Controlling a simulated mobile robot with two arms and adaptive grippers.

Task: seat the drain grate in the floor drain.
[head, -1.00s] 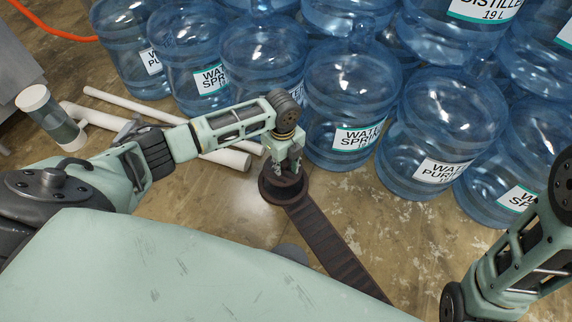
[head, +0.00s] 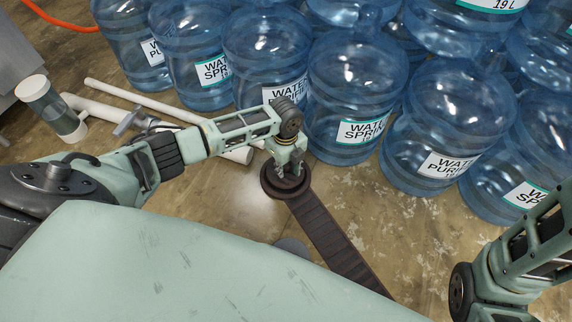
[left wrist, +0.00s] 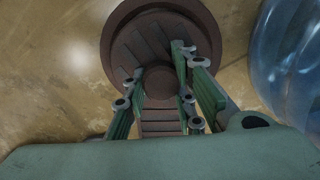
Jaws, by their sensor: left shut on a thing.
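The drain grate (left wrist: 127,48) is a round dark brown slatted disc with a central knob (left wrist: 160,82). My left gripper (head: 286,177) points down over it and is shut on the knob, one finger on each side in the left wrist view (left wrist: 160,76). The floor drain (head: 268,190) is a dark round fitting in the floor, and the grate lies within its rim outline. I cannot tell whether the grate is flush, because the fingers hide part of it. My right gripper is out of view; only part of that arm shows at lower right.
A slatted dark channel (head: 335,243) runs from the drain toward the lower right. Large blue water bottles (head: 345,110) stand close behind the drain; one shows in the left wrist view (left wrist: 295,70).

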